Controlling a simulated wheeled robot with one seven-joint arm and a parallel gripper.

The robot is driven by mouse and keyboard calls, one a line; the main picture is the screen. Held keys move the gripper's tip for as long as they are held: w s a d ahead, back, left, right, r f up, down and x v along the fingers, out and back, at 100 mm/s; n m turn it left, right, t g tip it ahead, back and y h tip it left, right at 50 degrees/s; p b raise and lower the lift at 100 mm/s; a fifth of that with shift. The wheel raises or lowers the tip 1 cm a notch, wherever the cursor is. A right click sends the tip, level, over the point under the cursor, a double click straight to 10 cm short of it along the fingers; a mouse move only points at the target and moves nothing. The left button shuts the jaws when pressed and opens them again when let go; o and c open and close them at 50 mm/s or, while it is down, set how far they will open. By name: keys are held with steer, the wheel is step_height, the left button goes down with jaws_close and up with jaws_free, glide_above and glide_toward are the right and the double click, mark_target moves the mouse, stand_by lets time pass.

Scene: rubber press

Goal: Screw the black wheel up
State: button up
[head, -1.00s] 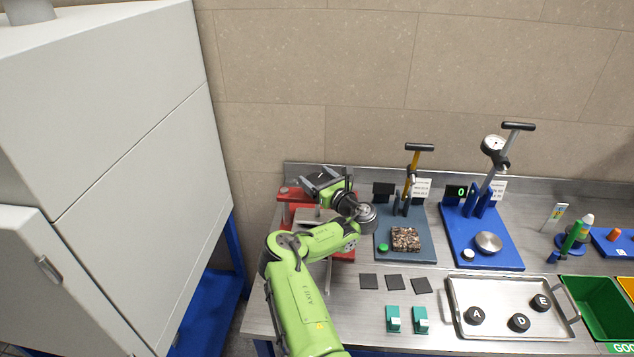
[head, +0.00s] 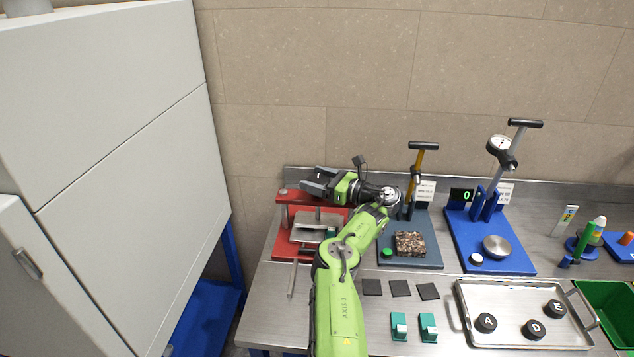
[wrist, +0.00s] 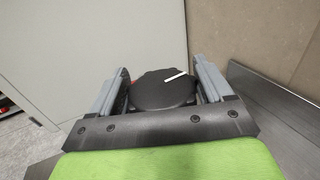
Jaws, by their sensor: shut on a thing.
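The black wheel (wrist: 160,90) is a round, lobed knob with a white mark on its top, seen in the wrist view between the two grey fingers. My gripper (wrist: 163,88) is shut on the wheel, with one finger at its left and one at its right. In the head view my gripper (head: 312,185) is above the back of the red press (head: 283,245) at the table's left end. The wheel is hard to make out there behind the gripper. The press has a red top plate over a red base, with a pale metal plate between them.
A grey stand with a yellow lever (head: 416,180) and a speckled block (head: 410,243) stands right of my arm. A blue gauge stand (head: 515,255) is farther right. Dark squares (head: 400,288), green clips (head: 428,327) and a tray (head: 465,310) lie in front. A grey cabinet (head: 130,130) stands left.

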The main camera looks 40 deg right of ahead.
steer(key=shift+r, duration=0.1)
steer(key=o, duration=1)
steer(key=shift+c, duration=0.2)
steer(key=p+v, duration=0.4)
steer(key=shift+s+d+r, duration=0.15)
steer(key=shift+s+r, duration=0.2)
steer(key=shift+s, duration=0.05)
steer(key=p+v, duration=1)
steer(key=v, duration=0.1)
steer(key=shift+f+p, duration=0.3)
steer(key=shift+f, duration=0.05)
steer(key=shift+w, duration=0.1)
